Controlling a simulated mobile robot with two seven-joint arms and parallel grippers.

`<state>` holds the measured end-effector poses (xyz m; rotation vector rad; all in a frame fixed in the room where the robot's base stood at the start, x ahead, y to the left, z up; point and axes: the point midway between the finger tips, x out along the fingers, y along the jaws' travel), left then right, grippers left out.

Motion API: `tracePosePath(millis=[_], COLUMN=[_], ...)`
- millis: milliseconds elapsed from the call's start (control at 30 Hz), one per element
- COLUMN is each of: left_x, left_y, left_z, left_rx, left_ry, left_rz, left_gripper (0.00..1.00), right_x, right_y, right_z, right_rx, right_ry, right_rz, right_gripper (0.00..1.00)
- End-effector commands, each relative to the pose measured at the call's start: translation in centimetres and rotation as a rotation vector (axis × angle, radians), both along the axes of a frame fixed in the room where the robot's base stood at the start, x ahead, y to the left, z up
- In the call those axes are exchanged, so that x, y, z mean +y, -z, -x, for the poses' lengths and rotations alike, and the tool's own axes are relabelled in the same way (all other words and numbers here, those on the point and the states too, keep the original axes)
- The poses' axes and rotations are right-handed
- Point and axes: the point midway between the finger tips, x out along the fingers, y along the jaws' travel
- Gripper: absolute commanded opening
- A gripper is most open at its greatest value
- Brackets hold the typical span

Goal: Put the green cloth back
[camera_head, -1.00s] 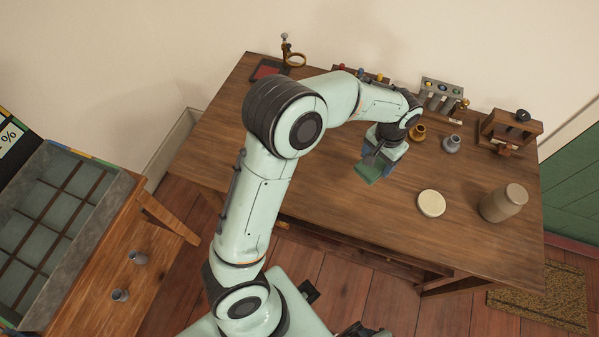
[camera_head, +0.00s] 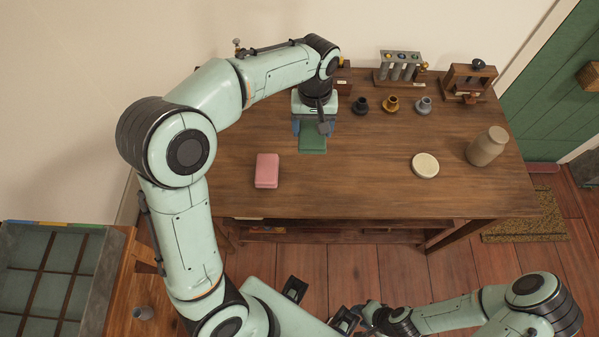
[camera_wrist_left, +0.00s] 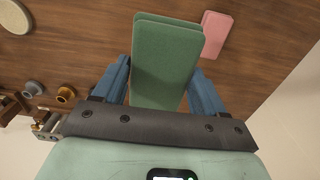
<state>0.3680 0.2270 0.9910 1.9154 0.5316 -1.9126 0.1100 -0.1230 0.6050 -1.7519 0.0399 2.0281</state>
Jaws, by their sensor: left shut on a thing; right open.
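The green cloth (camera_head: 313,145) is a folded rectangular pad at the back middle of the wooden table. My left gripper (camera_head: 312,128) points down and is shut on it, with the cloth between its blue fingers. The left wrist view also shows the green cloth (camera_wrist_left: 166,62) between the fingers, its far end sticking out past them. I cannot tell whether the cloth touches the tabletop. A similar pink cloth (camera_head: 267,170) lies on the table to the left and nearer. My right gripper (camera_head: 346,320) is low at the bottom edge, away from the table, and open.
Behind the cloth stand a black pot (camera_head: 360,105), a brass pot (camera_head: 391,104), a grey pot (camera_head: 423,106) and a tube rack (camera_head: 400,67). A cream disc (camera_head: 425,165) and a jar (camera_head: 487,147) are on the right. The table's middle is clear.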

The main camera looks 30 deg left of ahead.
Motion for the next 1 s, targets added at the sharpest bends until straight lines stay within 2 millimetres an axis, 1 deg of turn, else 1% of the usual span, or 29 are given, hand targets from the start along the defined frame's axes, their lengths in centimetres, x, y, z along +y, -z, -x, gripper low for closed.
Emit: tracePosePath(millis=[67, 167, 500, 600, 700, 867, 1000], left_x=[0.0, 0.0, 0.0, 0.0, 0.0, 0.0, 0.0], left_y=[0.4, 2.2, 11.4, 13.5, 14.9, 16.1, 18.3], left_z=[0.1, 0.1, 0.2, 0.1, 0.1, 0.0, 0.1], left_rx=[0.002, 0.006, 0.008, 0.006, 0.004, 0.001, 0.005], left_ry=[-0.006, -0.008, -0.007, -0.007, -0.006, -0.007, -0.007], left_rz=[0.000, -0.001, -0.001, -0.001, 0.000, 0.000, 0.000], left_gripper=[0.43, 0.43, 0.43, 0.43, 0.43, 0.43, 0.43], right_x=[0.0, 0.0, 0.0, 0.0, 0.0, 0.0, 0.0], right_y=[0.1, 0.5, 1.7, 1.9, 2.0, 2.0, 2.2], right_z=[0.1, 0.2, 0.8, 0.9, 0.9, 1.0, 1.0], right_rx=[0.000, 0.002, 0.009, 0.010, 0.010, 0.011, 0.011], right_ry=[0.001, 0.000, 0.000, 0.001, 0.001, 0.000, 0.000], right_rz=[0.000, 0.000, 0.000, 0.000, 0.000, 0.001, 0.001], right_gripper=[0.43, 0.43, 0.43, 0.43, 0.43, 0.43, 0.43])
